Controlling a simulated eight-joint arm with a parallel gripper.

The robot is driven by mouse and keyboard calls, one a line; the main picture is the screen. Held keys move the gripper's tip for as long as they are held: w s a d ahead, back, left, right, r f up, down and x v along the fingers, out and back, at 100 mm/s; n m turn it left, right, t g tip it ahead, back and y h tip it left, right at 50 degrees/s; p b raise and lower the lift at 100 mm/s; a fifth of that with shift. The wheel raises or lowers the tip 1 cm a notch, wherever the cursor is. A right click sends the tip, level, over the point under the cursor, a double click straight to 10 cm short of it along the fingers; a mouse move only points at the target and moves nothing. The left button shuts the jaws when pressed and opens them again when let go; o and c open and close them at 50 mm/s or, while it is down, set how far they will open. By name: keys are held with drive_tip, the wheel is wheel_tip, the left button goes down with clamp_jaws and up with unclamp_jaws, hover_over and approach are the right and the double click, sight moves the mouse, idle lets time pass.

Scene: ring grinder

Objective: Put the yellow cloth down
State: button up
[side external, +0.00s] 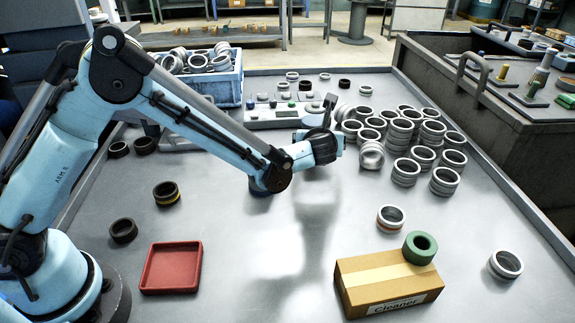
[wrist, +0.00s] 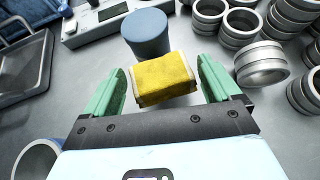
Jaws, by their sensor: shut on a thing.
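The yellow cloth (wrist: 165,78) shows in the wrist view as a thick folded pad with pale edges. My gripper (wrist: 163,72) has its two green fingers on either side of the cloth and is shut on it. A blue-grey cylinder (wrist: 147,30) stands just beyond the cloth. In the side view my gripper (side external: 330,140) is over the middle of the table, in front of the grey control panel. The cloth cannot be made out there, and the fingertips are hidden or too small to tell.
Many metal rings (side external: 400,135) stand stacked right of my gripper. A red tray (side external: 172,268) lies front left. A blue crate (side external: 215,85) stands behind. The table's front middle (side external: 270,240) is clear.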

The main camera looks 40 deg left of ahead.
drive_tip(key=s+d+r, duration=0.3)
drive_tip(key=s+d, duration=0.1)
drive_tip(key=d, duration=0.1)
drive_tip(key=s+d+r, duration=0.1)
drive_tip(key=d+r, duration=0.1)
drive_tip(key=shift+s+d+r, duration=0.3)
drive_tip(key=shift+s, duration=0.1)
drive_tip(key=shift+s+d+r, duration=0.25)
drive_tip(key=shift+s+r, duration=0.1)
drive_tip(key=shift+r, duration=0.05)
drive_tip(key=s+a+r+m, duration=0.1)
drive_tip(key=s+a+r, duration=0.3)
drive_tip(key=s+a, duration=0.3)
drive_tip(key=s+a+r, duration=0.4)
drive_tip(key=s+a, duration=0.1)
drive_tip(key=a, duration=0.4)
wheel_tip(320, 180, up, 9)
drive_tip(key=w+m+t+h, duration=0.1)
drive_tip(key=m+h, duration=0.1)
drive_tip(key=h, duration=0.1)
drive_tip(key=shift+w+d, duration=0.15)
drive_tip(key=shift+d, duration=0.05)
drive_tip(key=shift+w, duration=0.1)
